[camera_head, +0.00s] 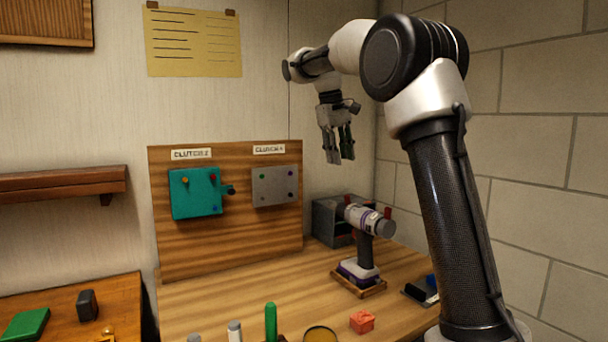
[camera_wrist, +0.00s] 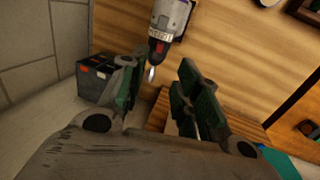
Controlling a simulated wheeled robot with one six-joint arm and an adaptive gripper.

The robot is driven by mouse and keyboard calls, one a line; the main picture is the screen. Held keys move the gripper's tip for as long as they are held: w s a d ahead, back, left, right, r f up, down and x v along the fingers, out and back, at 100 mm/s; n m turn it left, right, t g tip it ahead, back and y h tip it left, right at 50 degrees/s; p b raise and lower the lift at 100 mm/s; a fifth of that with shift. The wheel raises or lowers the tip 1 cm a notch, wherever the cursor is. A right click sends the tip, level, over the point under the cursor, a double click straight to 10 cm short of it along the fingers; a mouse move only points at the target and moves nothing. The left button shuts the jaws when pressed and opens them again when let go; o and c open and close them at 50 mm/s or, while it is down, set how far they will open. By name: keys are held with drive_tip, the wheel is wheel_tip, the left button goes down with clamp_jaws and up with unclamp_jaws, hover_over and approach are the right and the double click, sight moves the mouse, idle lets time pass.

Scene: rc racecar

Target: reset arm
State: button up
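My gripper (camera_head: 338,160) hangs from my raised arm, fingers pointing down, above the back of the workbench. In the wrist view my gripper (camera_wrist: 160,100) shows its two green-lined fingers spread apart with nothing between them. A white and purple cordless drill (camera_head: 363,235) stands upright on a small wooden stand on the bench, below and to the right of my gripper. In the wrist view the drill (camera_wrist: 170,20) shows at the top, its bit pointing down the picture, beyond the fingertips.
A wooden panel (camera_head: 230,240) at the back carries a teal box (camera_head: 195,193) and a grey box (camera_head: 275,186). A dark drawer box (camera_head: 330,222) stands behind the drill. A green cylinder (camera_head: 271,322) and an orange block (camera_head: 362,321) are near the front. Air around my gripper is clear.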

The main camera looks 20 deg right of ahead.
wheel_tip(320, 180, down, 8)
drive_tip(key=s+a+y, duration=0.1)
drive_tip(key=s, duration=0.1)
drive_tip(key=s+f+t, duration=0.1)
drive_tip(key=s+f, duration=0.1)
drive_tip(key=s, duration=0.8)
drive_tip(key=s+f+m+t+y, duration=0.1)
drive_tip(key=s+f, duration=0.2)
drive_tip(key=s, duration=0.8)
drive_tip(key=s+f+m+t, duration=0.1)
drive_tip(key=s+f+t, duration=0.1)
drive_tip(key=s, duration=0.9)
drive_tip(key=shift+f+y, duration=0.3)
drive_tip(key=shift+f, duration=0.45)
